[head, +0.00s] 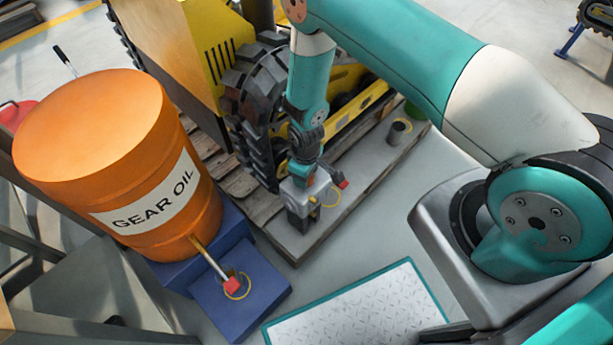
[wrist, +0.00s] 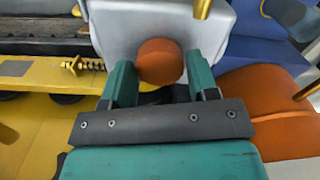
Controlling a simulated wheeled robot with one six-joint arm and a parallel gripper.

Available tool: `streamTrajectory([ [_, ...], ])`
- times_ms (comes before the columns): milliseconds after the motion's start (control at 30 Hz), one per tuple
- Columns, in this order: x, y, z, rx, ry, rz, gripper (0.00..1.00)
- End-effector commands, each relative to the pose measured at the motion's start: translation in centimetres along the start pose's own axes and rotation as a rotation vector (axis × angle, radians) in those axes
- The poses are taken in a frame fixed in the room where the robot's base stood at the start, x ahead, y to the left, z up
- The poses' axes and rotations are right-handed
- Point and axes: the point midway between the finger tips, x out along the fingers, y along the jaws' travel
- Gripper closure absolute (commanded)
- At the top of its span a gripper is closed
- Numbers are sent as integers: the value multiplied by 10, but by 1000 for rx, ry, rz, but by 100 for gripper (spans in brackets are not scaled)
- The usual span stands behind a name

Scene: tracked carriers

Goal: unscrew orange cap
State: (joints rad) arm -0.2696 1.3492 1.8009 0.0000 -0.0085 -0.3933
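The orange cap (wrist: 160,62) is a round disc on a pale grey body (wrist: 135,20) in the wrist view. The teal fingers of my gripper (wrist: 161,72) stand on either side of the cap, close to its edges. I cannot tell whether they press on it or stand slightly apart. In the head view my gripper (head: 306,175) is low beside the yellow tracked machine, over the grey body (head: 317,190). The cap is hidden there.
An orange gear oil drum (head: 105,160) stands on a blue base (head: 238,290) at the left, with a red-tipped spout. The yellow tracked machine (head: 180,45) rests on a wooden pallet (head: 290,240). A small dark cylinder (head: 399,131) stands right of my gripper. A metal plate (head: 360,310) lies in front.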

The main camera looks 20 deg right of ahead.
Motion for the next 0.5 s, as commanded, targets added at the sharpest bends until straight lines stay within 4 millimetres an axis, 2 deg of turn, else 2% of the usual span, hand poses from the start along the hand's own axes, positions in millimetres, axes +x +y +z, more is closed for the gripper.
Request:
streamTrajectory([
  [167,0,0,0,-17,0,0,66],
  [233,0,0,0,-81,0,0,66],
  [500,0,0,0,-539,0,0,66],
])
